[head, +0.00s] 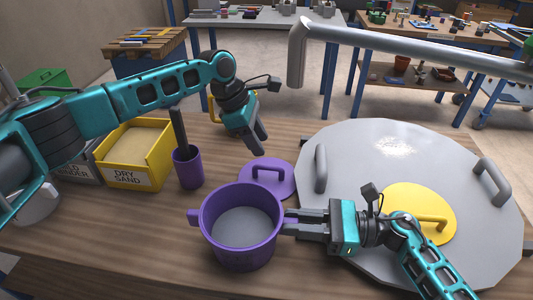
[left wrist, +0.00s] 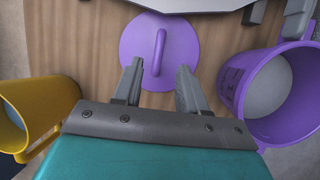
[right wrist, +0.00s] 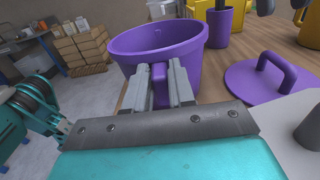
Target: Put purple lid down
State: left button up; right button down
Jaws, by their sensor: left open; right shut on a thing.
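The purple lid (head: 268,180) lies on the wooden table behind the purple pot, its handle up. It also shows in the left wrist view (left wrist: 183,45), just beyond the fingertips, and in the right wrist view (right wrist: 247,82). My left gripper (head: 262,150) is open and empty, above and close to the lid. The purple pot (head: 247,255) stands uncovered at the table's front, with grey material inside. My right gripper (head: 287,222) is shut on the pot's right handle, which shows between its fingers in the right wrist view (right wrist: 159,73).
A large grey round lid (head: 355,135) with a yellow lid (head: 398,203) on it fills the table's right. A purple cup (head: 188,170) holding a dark tool and a yellow dry sand bin (head: 136,177) stand to the left. A yellow container (head: 215,108) is partly behind my left gripper.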

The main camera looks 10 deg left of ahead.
pick_arm(q)
jog(key=shift+v, duration=1.5)
jog(key=w+d+v, duration=0.1)
jog(key=v, duration=0.9)
jog(key=shift+s+d+r, duration=0.25)
jog(key=shift+s+r, duration=0.1)
jog(key=shift+r, duration=0.25)
pick_arm(e)
jog(key=c, duration=1.3)
grip_release()
jog(key=shift+r, duration=0.1)
jog(key=shift+r, duration=0.55)
pick_arm(q)
jog(key=shift+r, duration=0.15)
